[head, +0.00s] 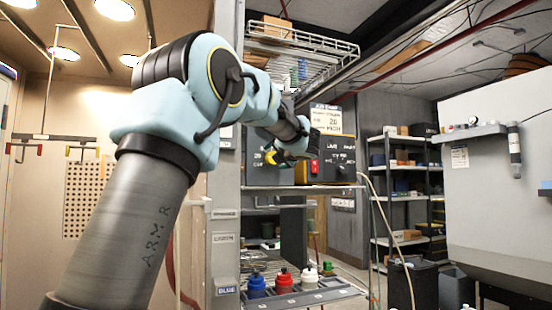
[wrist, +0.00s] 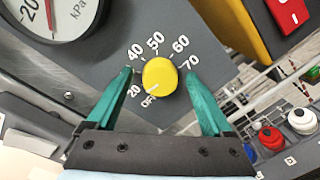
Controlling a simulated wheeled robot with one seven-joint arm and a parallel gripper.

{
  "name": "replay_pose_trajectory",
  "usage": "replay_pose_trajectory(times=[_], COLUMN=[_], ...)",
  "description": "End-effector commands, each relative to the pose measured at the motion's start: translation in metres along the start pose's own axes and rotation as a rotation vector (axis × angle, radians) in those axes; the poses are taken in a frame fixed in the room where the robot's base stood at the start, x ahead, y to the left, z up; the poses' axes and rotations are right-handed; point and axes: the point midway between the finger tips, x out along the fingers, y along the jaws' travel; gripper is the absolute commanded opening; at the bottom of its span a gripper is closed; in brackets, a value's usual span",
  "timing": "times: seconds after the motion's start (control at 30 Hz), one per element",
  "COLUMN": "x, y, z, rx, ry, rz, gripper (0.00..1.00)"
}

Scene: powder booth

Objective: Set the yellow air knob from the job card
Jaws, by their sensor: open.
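The yellow air knob (wrist: 160,75) sits on a dark panel (wrist: 105,50) in the wrist view, in a printed scale of OFF, 20, 40, 50, 60 and 70. A pale mark on its lower left side seems to point towards OFF. My gripper (wrist: 158,77) is open, one teal finger on each side of the knob, with gaps showing beside it. In the head view my gripper (head: 292,150) is in front of the control box, and my arm hides part of it.
A pressure gauge (wrist: 52,15) in kPa is at upper left in the wrist view. A red switch (wrist: 288,12) is at upper right. Blue, red and white-capped bottles stand on a lower shelf (head: 310,297). A wire rack (head: 300,40) hangs above.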

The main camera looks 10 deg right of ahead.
Motion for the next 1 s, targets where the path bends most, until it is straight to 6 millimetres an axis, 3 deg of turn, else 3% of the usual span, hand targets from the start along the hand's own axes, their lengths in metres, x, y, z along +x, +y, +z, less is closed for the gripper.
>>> replay_pose_trajectory(times=[0.17, 0.4, 0.6, 1.0], x=[-0.02, -0.068, -0.097, -0.107], y=[-0.002, -0.002, -0.001, 0.0], z=[0.0, -0.001, -0.001, 0.0], rx=[-0.001, -0.002, 0.0, 0.0], ry=[-0.004, -0.004, -0.002, -0.001], rz=[-0.002, -0.001, 0.0, -0.001], gripper=[0.85, 0.85, 0.85, 0.85])
